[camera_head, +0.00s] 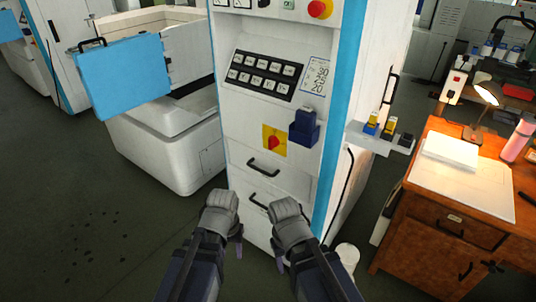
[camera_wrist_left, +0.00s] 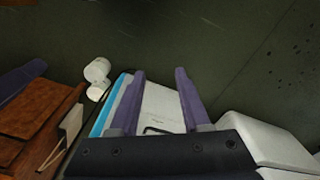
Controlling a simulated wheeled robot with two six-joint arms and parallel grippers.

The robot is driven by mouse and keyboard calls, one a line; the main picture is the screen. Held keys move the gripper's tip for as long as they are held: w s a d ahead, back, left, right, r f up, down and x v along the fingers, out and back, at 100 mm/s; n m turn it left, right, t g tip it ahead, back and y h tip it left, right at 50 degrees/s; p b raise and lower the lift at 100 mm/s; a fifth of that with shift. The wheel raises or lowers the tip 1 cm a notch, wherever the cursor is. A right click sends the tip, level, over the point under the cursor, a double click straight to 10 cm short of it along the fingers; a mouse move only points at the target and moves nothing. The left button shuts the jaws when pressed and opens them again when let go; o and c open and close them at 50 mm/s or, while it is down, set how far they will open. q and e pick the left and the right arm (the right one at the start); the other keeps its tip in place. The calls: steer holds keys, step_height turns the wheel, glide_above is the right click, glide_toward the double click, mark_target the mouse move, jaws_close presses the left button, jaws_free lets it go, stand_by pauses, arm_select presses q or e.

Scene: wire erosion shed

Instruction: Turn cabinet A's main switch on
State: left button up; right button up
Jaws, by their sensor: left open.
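A white cabinet (camera_head: 236,130) with a blue right edge stands in the middle of the head view. I cannot read whether it is marked A. A red rotary switch (camera_head: 273,142) on a yellow plate sits low on its front; its handle position is too small to tell. My left gripper (camera_head: 238,246) is in front of the cabinet's lower part, below the switch and apart from it. In the left wrist view my left gripper (camera_wrist_left: 162,98) is open and empty, with the cabinet (camera_wrist_left: 160,108) behind its fingers. My right gripper (camera_head: 281,262) is beside it; its opening is hidden.
A dark blue holder (camera_head: 304,130) juts out just right of the switch. A black button panel (camera_head: 265,75) and a red knob (camera_head: 320,8) are above; a drawer handle (camera_head: 263,168) is below. A wooden desk (camera_head: 440,215) stands at right. Dark floor (camera_head: 120,250) is clear at left.

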arm_select(q)
steer(key=w+a+f+n+h+b, duration=0.1)
steer(key=w+f+n+b, duration=0.15)
steer(key=f+b, duration=0.2)
steer(key=n+t+h+b, duration=0.1)
steer(key=n+t+h, duration=1.1)
steer(key=n, duration=1.6)
glide_toward(269, 139)
steer(key=d+t+y, duration=0.2)
steer(key=shift+x, duration=4.1)
steer(key=shift+f, duration=0.1)
arm_select(e)
step_height(269, 139, down, 8)
steer(key=shift+r, duration=0.15)
arm_select(q)
jaws_close()
